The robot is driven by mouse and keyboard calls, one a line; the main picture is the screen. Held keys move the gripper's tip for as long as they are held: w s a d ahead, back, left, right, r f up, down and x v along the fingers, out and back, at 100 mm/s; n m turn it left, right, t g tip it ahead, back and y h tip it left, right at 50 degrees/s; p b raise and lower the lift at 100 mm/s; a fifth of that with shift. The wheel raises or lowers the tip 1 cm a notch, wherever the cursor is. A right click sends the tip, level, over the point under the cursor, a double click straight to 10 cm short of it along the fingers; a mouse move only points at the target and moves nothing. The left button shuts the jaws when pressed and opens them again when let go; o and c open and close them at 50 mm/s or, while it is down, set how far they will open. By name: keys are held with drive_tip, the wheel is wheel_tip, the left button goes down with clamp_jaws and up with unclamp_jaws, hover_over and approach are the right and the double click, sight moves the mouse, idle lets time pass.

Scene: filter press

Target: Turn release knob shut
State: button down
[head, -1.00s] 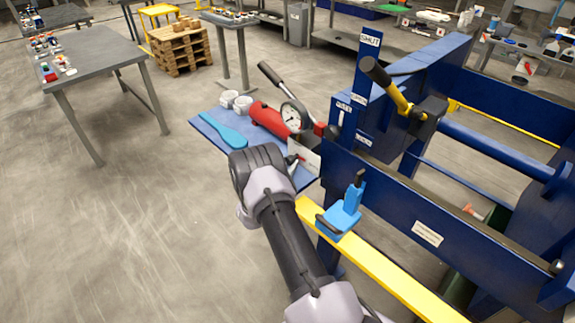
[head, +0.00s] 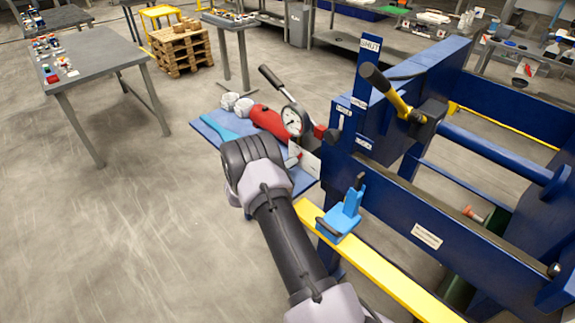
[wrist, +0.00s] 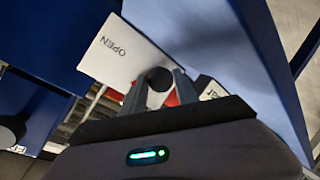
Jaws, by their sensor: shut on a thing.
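The release knob (wrist: 159,79) is a dark round knob in the wrist view, in front of a white plate (wrist: 125,62) marked OPEN. My gripper (wrist: 160,90) is shut on it, with one grey finger on each side. A bit of red shows behind the fingers. In the head view my wrist covers most of the gripper and the knob, beside the red hand pump (head: 268,120) with its round gauge (head: 292,121).
The blue press frame (head: 415,205) stands close on the right, with a yellow rail (head: 375,267) and a light-blue bracket (head: 342,218) at its near side. A black-gripped lever (head: 390,88) rises above it. Open floor lies on the left.

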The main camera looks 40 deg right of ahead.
drive_tip(key=n+g, duration=0.1)
drive_tip(key=n, duration=0.1)
drive_tip(key=n+g, duration=0.1)
drive_tip(key=shift+w+n+g, duration=0.2)
drive_tip(key=shift+n+g, duration=0.1)
drive_tip(key=shift+n, duration=0.1)
idle(0.5)
drive_tip(key=c, duration=1.2)
unclamp_jaws()
drive_tip(key=shift+a+r, duration=0.1)
drive_tip(key=shift+a, duration=0.05)
drive_tip(key=p+v, duration=0.3)
drive_tip(key=v, duration=1.4)
drive_tip(key=shift+r+p, duration=0.2)
drive_tip(key=shift+p, duration=0.15)
drive_tip(key=shift+w, duration=0.1)
